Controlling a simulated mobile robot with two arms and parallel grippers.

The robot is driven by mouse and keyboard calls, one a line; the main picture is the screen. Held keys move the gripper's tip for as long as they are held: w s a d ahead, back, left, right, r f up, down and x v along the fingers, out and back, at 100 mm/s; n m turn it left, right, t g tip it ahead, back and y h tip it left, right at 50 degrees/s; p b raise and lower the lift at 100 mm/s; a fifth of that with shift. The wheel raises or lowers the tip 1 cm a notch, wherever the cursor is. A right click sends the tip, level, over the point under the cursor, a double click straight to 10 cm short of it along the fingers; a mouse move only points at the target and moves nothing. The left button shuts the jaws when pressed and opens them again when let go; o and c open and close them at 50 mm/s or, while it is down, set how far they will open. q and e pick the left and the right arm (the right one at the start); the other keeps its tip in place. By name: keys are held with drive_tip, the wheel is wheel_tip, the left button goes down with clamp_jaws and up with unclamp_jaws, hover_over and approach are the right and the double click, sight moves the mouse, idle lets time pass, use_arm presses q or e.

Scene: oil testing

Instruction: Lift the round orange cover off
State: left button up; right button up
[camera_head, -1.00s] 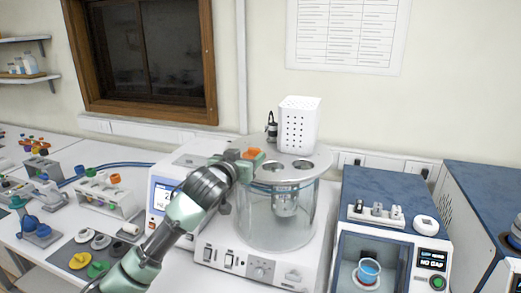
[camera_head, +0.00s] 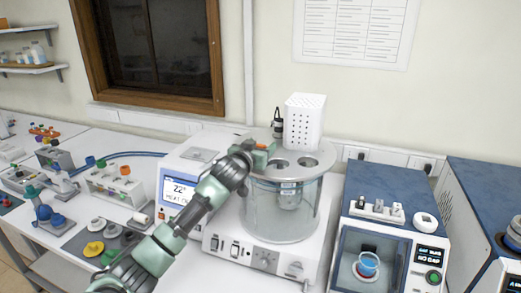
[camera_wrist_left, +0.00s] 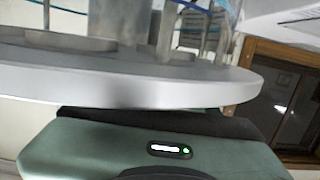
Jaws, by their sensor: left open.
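The orange cover (camera_head: 264,146) shows as a small orange patch at the left of the round metal lid on the glass bath (camera_head: 316,166). My left gripper (camera_head: 259,151) is open at this cover, with its green fingers beside and partly in front of it. Its round outline is mostly hidden, and I cannot tell whether the fingers touch it. In the left wrist view the lid's thick pale rim (camera_wrist_left: 150,85) runs close in front of my green gripper body; no orange shows there. My right gripper is not in view.
A white perforated box (camera_head: 304,122) and a dark-topped fitting (camera_head: 278,124) stand on the lid, behind two open holes. A display unit (camera_head: 180,190) is left of the bath. A blue-topped machine (camera_head: 376,188) is to the right. A rack (camera_head: 113,186) and loose caps lie left.

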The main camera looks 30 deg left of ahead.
use_arm(q)
clamp_jaws()
drive_tip(key=shift+r, duration=0.15)
